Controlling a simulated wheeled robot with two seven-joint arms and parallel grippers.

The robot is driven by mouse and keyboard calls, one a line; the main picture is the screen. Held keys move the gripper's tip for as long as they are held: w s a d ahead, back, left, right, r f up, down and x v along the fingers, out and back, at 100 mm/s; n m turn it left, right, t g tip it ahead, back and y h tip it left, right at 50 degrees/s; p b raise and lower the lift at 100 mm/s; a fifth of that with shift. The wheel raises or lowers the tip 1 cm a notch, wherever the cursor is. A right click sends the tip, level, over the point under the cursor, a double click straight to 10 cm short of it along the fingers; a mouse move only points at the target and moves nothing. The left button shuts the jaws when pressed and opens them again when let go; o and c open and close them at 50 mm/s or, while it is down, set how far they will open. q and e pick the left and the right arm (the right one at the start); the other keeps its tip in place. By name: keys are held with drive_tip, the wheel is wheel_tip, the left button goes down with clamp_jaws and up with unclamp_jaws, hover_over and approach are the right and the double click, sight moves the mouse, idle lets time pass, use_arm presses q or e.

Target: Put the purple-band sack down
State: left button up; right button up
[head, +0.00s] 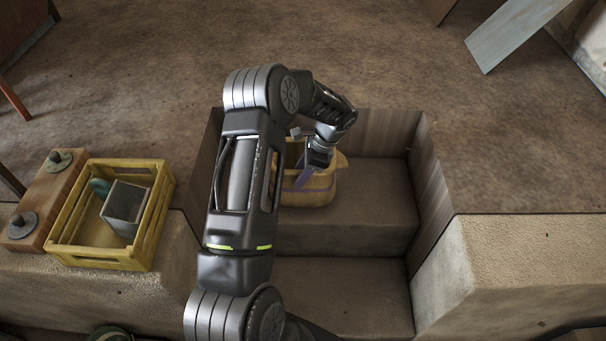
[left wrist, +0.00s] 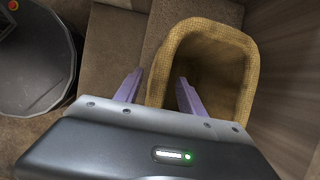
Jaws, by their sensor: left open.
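The purple-band sack (head: 312,187) is a tan, open-topped sack standing upright on the upper step, partly hidden behind my left arm in the head view. In the left wrist view the sack (left wrist: 213,35) shows its thick rim and dark inside. My left gripper (head: 304,178) is at the sack's near side. In the left wrist view the left gripper (left wrist: 158,85) has its purple fingers spread, one outside the sack's wall and one over its opening. I cannot tell whether either finger touches the wall. My right gripper is not in view.
The upper step (head: 375,200) has free room right of the sack, with a lower step (head: 345,290) in front and a wooden side wall (head: 432,190) at right. A yellow crate (head: 150,235) holding a grey box (head: 125,205) stands left, beside a wooden block with pegs (head: 45,205).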

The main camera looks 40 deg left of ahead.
use_arm(q)
drive_tip(key=shift+x, duration=1.15)
drive_tip(key=shift+f, duration=0.25)
clamp_jaws()
idle(0.6)
drive_tip(key=shift+s+d+f, duration=0.1)
drive_tip(key=shift+s, duration=0.05)
idle(0.8)
